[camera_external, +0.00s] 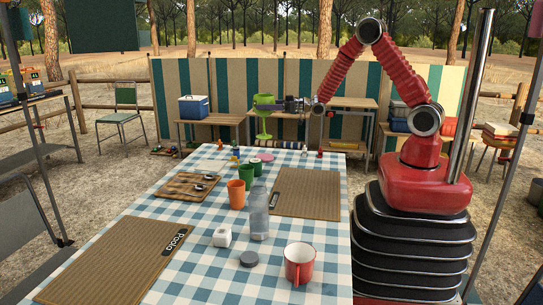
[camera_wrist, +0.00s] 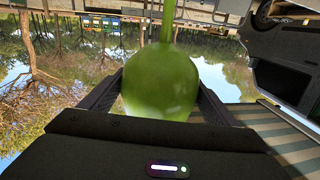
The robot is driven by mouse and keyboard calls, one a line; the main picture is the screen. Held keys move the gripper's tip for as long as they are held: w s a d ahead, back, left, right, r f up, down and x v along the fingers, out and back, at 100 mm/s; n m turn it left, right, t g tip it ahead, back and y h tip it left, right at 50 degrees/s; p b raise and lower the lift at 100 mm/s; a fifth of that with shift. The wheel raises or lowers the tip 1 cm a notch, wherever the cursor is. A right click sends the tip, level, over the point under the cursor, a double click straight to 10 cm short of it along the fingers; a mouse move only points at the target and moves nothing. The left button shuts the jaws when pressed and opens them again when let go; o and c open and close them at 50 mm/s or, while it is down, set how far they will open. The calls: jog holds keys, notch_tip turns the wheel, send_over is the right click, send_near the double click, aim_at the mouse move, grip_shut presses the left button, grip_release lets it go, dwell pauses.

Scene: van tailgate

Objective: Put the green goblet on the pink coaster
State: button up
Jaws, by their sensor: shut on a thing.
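The green goblet (camera_external: 264,118) is held upright in the air above the far end of the table. My gripper (camera_external: 284,105) is shut on its bowl from the right. In the wrist view the goblet's bowl (camera_wrist: 160,80) sits between the two dark fingers of my gripper (camera_wrist: 160,97), its stem running to the picture's top edge. The pink coaster (camera_external: 265,157) lies flat on the checked cloth near the far edge, below the goblet and apart from it.
Green cups (camera_external: 246,173) and an orange cup (camera_external: 236,194) stand just in front of the coaster. A clear bottle (camera_external: 259,214), a red mug (camera_external: 299,263) and a wooden board with spoons (camera_external: 186,186) are nearer. Small bottles (camera_external: 304,151) stand right of the coaster.

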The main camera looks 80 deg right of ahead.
aim_at(264, 117)
jog(key=shift+f, duration=2.9)
jog(key=shift+f, duration=2.2)
jog(key=o, duration=1.1)
